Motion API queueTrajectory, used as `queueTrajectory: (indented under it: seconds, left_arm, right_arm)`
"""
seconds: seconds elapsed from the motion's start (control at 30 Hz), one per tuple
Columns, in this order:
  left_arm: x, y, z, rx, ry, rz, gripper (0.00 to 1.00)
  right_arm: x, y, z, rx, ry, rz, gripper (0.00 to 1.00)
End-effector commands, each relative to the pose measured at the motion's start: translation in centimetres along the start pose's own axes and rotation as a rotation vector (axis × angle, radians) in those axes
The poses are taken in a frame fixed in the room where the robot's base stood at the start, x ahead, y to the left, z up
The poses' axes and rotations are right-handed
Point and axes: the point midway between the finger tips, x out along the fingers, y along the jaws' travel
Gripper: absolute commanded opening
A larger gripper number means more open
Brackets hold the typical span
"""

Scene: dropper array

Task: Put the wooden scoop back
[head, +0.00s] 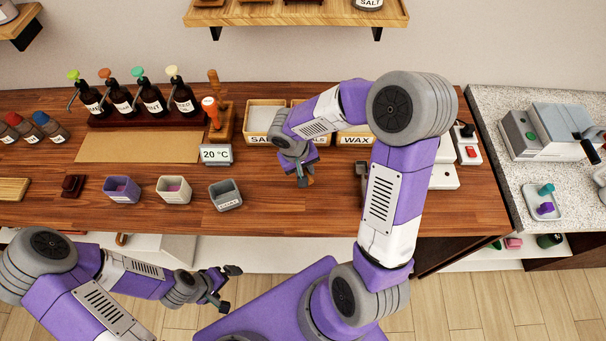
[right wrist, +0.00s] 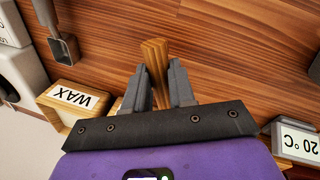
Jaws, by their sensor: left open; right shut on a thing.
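My right gripper (head: 303,178) is shut on the wooden scoop, low over the wooden counter in front of the labelled boxes. In the right wrist view the scoop (right wrist: 155,60) shows as a narrow wooden piece between the two fingers (right wrist: 162,88). Its far part is hidden by the gripper. In the head view the gripper and arm cover most of it. I cannot tell whether it touches the counter. My left gripper (head: 230,288) is open and empty, in front of the counter's front edge.
A dark scoop-like tool (right wrist: 60,45) is near WAX. A 20 °C display (head: 216,154) and a grey cup (head: 225,195) stand to the left.

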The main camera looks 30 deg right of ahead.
Motion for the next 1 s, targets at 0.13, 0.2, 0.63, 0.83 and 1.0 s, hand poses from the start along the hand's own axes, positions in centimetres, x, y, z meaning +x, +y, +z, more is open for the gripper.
queueTrajectory:
  seconds: [0.13, 0.2, 0.63, 0.83, 1.0]
  left_arm:
    - [0.3, -0.1, -0.1, 0.0, 0.001, 0.0, 1.0]
    - [0.5, -0.2, -0.1, 0.0, 0.001, 0.0, 1.0]
    - [0.9, -0.3, -0.1, 0.0, 0.001, 0.0, 1.0]
    - [0.9, -0.3, -0.1, 0.0, 0.001, 0.0, 1.0]
    - [0.9, -0.3, -0.1, 0.0, 0.001, 0.0, 1.0]
  right_arm:
    - [1.6, -0.3, 0.1, 0.0, -0.003, -0.001, 0.0]
    - [2.6, -0.5, 0.1, -0.001, -0.003, 0.0, 0.0]
    - [3.9, -0.8, 0.0, 0.001, 0.001, 0.0, 0.0]
    - [3.8, -0.8, 0.0, 0.001, 0.001, 0.0, 0.5]
    - [3.8, -0.8, 0.0, 0.0, 0.001, 0.0, 0.5]
